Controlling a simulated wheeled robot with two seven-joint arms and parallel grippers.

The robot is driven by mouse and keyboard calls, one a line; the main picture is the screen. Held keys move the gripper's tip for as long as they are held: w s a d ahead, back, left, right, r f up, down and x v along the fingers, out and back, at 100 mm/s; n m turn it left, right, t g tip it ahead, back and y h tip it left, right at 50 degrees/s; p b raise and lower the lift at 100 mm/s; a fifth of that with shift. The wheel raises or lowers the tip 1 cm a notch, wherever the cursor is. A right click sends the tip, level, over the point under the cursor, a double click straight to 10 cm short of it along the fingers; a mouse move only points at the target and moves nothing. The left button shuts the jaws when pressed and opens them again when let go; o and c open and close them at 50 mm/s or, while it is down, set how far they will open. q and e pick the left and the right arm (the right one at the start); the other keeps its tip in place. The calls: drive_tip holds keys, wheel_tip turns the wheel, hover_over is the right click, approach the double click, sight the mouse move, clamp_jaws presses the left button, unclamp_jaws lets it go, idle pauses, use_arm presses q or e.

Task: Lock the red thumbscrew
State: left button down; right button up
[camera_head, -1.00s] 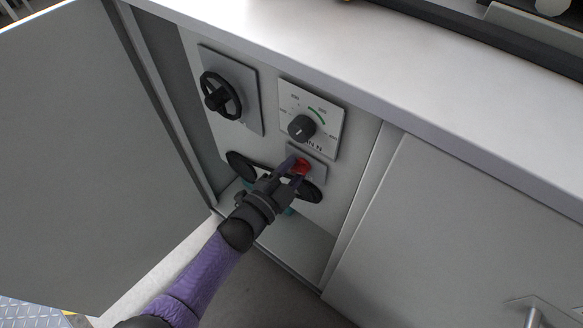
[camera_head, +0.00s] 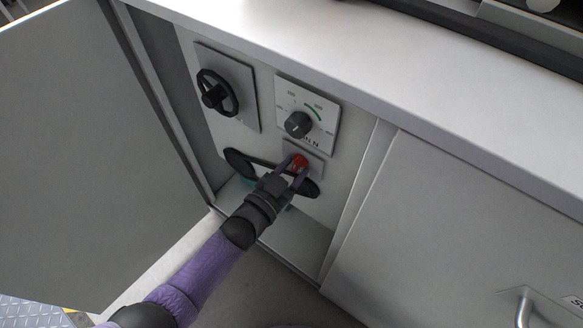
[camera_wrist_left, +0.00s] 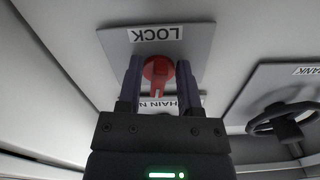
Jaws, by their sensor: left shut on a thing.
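The red thumbscrew (camera_head: 299,161) sits on a small grey plate (camera_head: 316,168) inside the open cabinet, below the black dial knob. In the left wrist view the thumbscrew (camera_wrist_left: 157,72) shows its red wing, and its plate carries a label reading LOCK (camera_wrist_left: 155,34). My left gripper (camera_head: 292,171) is at the thumbscrew, with its two fingers on either side of it. It also shows in the left wrist view (camera_wrist_left: 160,85), shut on the thumbscrew. My right gripper is not in view.
Above are a dial panel with a black knob (camera_head: 298,125) and a black handwheel (camera_head: 217,93). A dark belt with round pulleys (camera_head: 240,163) runs behind my gripper. The open cabinet door (camera_head: 90,150) stands at left; a closed door (camera_head: 450,230) is at right.

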use_arm(q)
drive_tip(key=shift+n, duration=0.3)
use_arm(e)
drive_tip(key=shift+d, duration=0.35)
use_arm(q)
drive_tip(key=c, duration=0.6)
unclamp_jaws()
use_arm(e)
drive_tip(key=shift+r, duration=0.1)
use_arm(q)
drive_tip(key=p+v, duration=0.4)
drive_tip(key=v, duration=0.6)
drive_tip(key=shift+d, duration=0.1)
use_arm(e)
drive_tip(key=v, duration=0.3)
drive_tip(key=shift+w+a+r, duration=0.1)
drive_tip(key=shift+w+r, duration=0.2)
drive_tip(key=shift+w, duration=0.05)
